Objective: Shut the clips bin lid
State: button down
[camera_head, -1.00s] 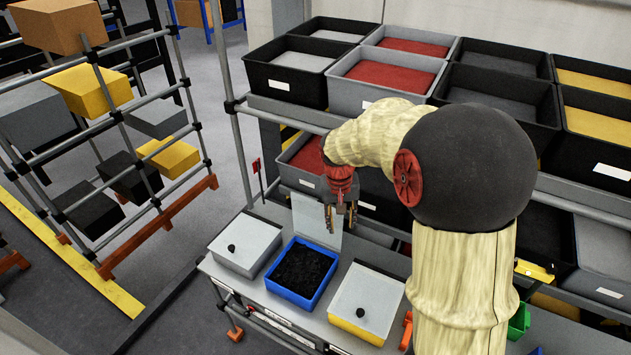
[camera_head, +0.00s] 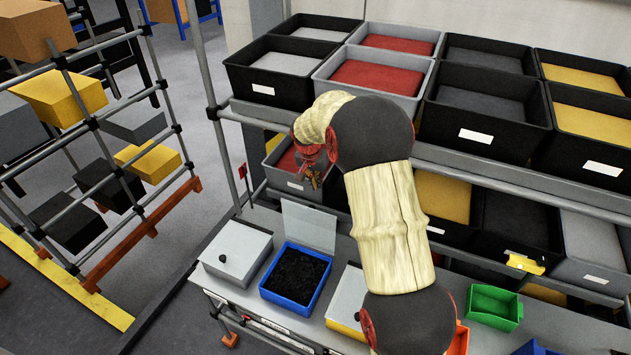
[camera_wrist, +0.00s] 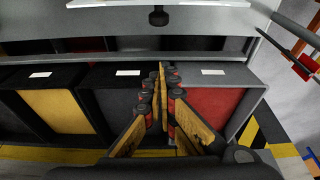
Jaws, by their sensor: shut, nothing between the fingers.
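The blue bin (camera_head: 296,275), holding dark contents, stands open on the bench between two lidded bins. Its pale grey lid (camera_head: 308,226) stands raised at the bin's rear edge. My gripper (camera_head: 314,180) is behind and above the lid, near the shelf front, apart from the lid in this view. Its fingers (camera_wrist: 160,72) are together and empty in the wrist view. A dark knob (camera_wrist: 158,17) shows beyond the fingertips at the top of the wrist view, by a pale panel; it looks like the lid's knob.
A closed grey-lidded bin (camera_head: 236,250) stands left of the blue bin. A yellow bin with a pale lid (camera_head: 347,297) stands right, partly hidden by my arm. Shelf bins (camera_head: 283,62) stand close behind. A green bin (camera_head: 494,306) sits farther right.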

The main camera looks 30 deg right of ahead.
notch_tip(320, 180, down, 6)
jog(key=s+a+p, duration=0.1)
jog(key=shift+s+a, duration=0.15)
jog(key=shift+a, duration=0.1)
jog(key=shift+r, duration=0.1)
jog(key=shift+s+a+b, duration=0.1)
jog(key=shift+a+b, duration=0.05)
jog(key=shift+b, duration=0.4)
